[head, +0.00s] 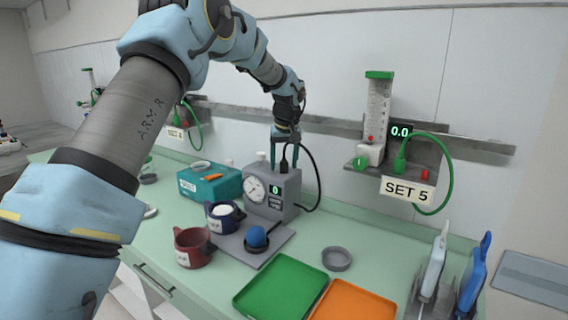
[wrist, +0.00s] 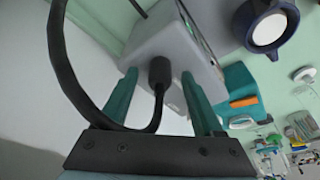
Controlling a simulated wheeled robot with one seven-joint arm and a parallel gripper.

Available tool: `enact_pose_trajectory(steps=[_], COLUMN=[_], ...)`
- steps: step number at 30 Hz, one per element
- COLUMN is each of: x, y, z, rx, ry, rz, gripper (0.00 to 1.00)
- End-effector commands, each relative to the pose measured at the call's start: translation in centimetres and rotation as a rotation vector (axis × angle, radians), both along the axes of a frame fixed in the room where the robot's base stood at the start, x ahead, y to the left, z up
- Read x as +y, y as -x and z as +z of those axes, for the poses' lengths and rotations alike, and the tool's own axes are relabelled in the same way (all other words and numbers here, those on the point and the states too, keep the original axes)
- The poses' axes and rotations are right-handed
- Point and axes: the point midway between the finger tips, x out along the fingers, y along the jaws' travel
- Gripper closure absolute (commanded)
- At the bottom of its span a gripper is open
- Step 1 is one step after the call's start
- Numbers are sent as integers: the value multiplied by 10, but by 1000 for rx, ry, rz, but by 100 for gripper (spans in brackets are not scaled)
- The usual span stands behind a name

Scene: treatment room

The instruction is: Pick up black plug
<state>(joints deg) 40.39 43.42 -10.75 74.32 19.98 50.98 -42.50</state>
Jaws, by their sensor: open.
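The black plug (wrist: 160,72) sits on the top of the grey gauge box, with its black cable looping away. In the head view the plug (head: 284,164) is small and partly between my fingers. My gripper (head: 285,150) points down over the box, with its teal fingers on either side of the plug. In the wrist view my gripper (wrist: 160,85) is open, one finger on each side of the plug, with gaps visible between fingers and plug.
The grey gauge box (head: 262,200) has a dial and a display. A wall rail (head: 470,143) runs behind.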

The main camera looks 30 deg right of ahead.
Motion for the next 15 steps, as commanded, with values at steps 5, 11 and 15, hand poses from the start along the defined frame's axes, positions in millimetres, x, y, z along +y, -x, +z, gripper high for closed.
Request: enact_pose_trajectory(steps=[5, 11, 15], x=[0, 0, 0], y=[0, 0, 0], z=[0, 0, 0], rx=[0, -1, -1], ry=[0, 0, 0], rz=[0, 0, 0], gripper=[36, 58, 74])
